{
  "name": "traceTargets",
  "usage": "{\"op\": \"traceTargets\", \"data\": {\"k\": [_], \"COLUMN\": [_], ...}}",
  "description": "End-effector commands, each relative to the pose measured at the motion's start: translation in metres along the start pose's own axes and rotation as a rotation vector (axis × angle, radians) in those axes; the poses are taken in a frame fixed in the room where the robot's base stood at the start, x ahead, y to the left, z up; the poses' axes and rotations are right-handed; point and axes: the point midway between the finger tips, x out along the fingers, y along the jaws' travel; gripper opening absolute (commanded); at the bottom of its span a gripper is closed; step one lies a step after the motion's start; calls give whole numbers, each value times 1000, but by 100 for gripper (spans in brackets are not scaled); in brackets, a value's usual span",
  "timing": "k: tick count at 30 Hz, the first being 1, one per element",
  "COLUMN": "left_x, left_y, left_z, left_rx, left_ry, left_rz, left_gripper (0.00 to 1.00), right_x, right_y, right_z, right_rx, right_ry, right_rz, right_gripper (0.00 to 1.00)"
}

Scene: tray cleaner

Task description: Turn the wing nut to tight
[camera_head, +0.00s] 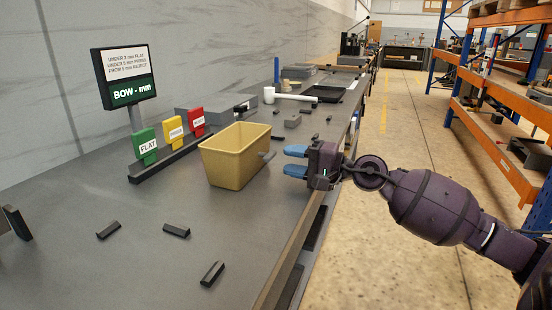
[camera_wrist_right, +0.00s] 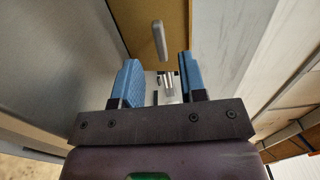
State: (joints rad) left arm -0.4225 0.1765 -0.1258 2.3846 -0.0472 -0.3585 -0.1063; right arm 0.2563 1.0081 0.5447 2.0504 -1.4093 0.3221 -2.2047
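A grey wing-like piece (camera_head: 267,155), which looks like the wing nut, sticks out from the right side of the tan box (camera_head: 232,172). In the right wrist view, a grey elongated piece (camera_wrist_right: 160,40) shows end-on against the tan surface, just beyond the fingertips. My right gripper (camera_head: 286,161) is open, with its blue fingers one above the other, pointing left at the piece and a short gap away from it. It also shows in the right wrist view (camera_wrist_right: 158,62), with nothing gripped.
Several black bars lie on the grey bench (camera_head: 110,265), one in front of the box (camera_head: 176,230). The aisle at right is clear.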

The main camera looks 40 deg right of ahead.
Motion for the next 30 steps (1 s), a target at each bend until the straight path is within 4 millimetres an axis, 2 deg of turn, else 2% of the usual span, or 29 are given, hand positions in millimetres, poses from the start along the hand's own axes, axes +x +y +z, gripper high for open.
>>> {"op": "traceTargets", "data": {"k": [6,12,30], "left_x": [-1,-1,0], "left_y": [-2,-2,0], "left_z": [-2,0,2], "left_rx": [6,10,6], "left_ry": [-2,-14,-16], "left_rz": [-1,2,3], "left_gripper": [43,43,43], "right_x": [-33,-48,-51], "right_y": [-1,-1,0], "right_z": [0,0,0], "right_rx": [2,-1,-1], "right_ry": [2,0,-1], "right_rz": [-2,-1,0], "right_gripper": [38,38,38]}}
